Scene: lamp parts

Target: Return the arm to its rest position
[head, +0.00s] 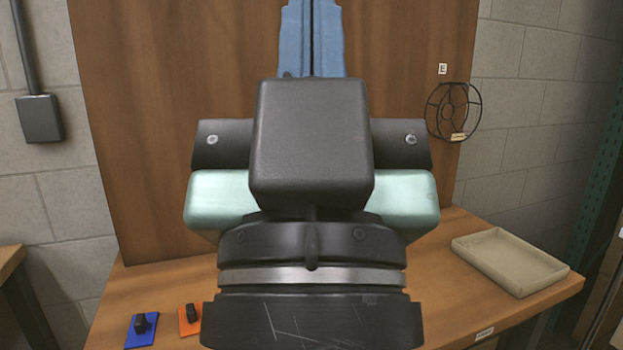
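My gripper (312,40) fills the middle of the head view, seen from behind, with its dark and pale green body in front of the wooden back panel. Its two blue fingers point up, side by side with only a thin dark line between them, and look shut. Nothing shows between them; their tips are cut off by the top edge. My wrist and gripper body hide the middle of the table.
A wooden table (440,262) holds a shallow beige tray (508,260) at right. A blue plate (131,337) and an orange plate (184,326), each with a black piece, lie front left. A black wire ring (428,112) hangs right on the back panel (150,120), below an "E" tag (443,69).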

